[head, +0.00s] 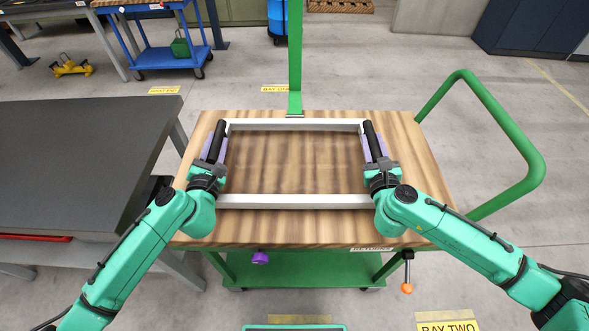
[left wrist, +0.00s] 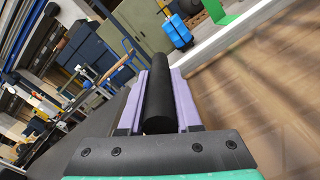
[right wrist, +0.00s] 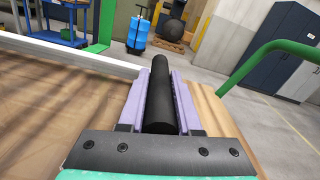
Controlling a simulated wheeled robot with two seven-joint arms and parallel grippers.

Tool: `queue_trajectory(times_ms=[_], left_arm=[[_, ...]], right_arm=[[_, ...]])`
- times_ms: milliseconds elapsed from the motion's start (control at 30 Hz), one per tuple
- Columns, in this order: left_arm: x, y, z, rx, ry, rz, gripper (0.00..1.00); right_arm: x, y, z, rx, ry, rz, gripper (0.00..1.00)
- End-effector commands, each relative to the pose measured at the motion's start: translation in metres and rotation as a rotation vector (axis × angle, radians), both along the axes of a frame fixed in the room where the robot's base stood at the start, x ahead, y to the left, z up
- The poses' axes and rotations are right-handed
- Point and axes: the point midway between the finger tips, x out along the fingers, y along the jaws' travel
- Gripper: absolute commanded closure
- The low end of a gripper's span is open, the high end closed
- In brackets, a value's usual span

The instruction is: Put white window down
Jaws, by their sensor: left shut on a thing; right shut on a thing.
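The white window (head: 294,201) is a rectangular frame with black bar handles on its left and right sides. It lies flat over the wooden top of the green cart (head: 290,229); I cannot tell whether it touches the wood. My left gripper (head: 214,147) is shut on the left black handle (left wrist: 160,95). My right gripper (head: 375,147) is shut on the right black handle (right wrist: 159,95). The purple fingers lie on both sides of each handle. The window's side bars are mostly hidden by the grippers.
A dark grey table (head: 80,150) stands close on the left. A green post (head: 295,50) rises at the cart's far edge, and a green push handle (head: 530,160) curves out at the right. A blue trolley (head: 170,57) stands farther back on open floor.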

Motion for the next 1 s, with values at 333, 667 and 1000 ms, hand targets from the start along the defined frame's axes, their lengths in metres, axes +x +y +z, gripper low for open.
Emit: queue_trajectory(times_ms=[333, 667, 1000], left_arm=[[0.000, 0.000, -0.019, 0.003, -0.001, 0.001, 0.38], [-0.002, 0.000, -0.019, 0.001, 0.000, 0.000, 0.38], [-0.072, 0.000, -0.021, 0.001, 0.007, -0.001, 0.38]], right_arm=[[0.000, -0.001, -0.018, -0.001, -0.001, -0.002, 0.38], [0.000, 0.000, -0.018, 0.000, 0.000, -0.001, 0.38], [0.000, 0.000, -0.019, 0.000, 0.000, 0.000, 0.38]])
